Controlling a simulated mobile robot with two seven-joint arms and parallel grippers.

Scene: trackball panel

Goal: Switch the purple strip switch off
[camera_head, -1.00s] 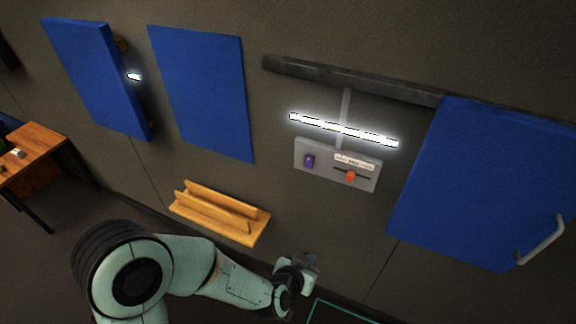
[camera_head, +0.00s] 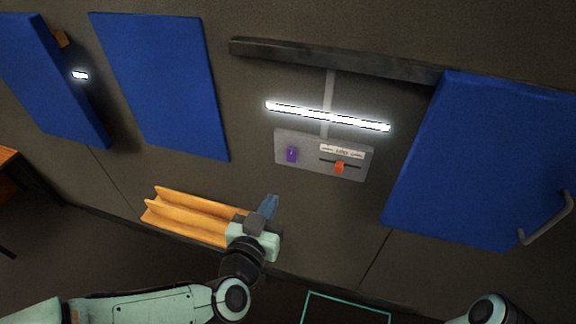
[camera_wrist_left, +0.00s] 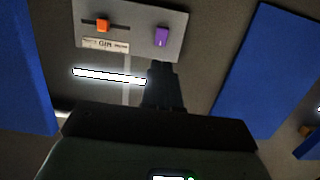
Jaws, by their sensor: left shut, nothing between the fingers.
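The purple switch (camera_head: 291,155) sits on the left of a grey wall panel (camera_head: 310,165), below a glowing white strip light (camera_head: 327,117). The switch also shows in the left wrist view (camera_wrist_left: 162,37), where the panel appears upside down. My left gripper (camera_head: 270,204) is shut and empty, below and left of the panel and apart from the switch in the head view. In the left wrist view its dark fingers (camera_wrist_left: 163,85) point toward the switch. My right gripper is not in view.
An orange slider (camera_head: 339,167) sits on the panel's right, under a white label. A wooden shelf (camera_head: 185,217) lies beside my left gripper. Blue boards (camera_head: 160,85) hang at left, and a blue door with a handle (camera_head: 480,165) is at right.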

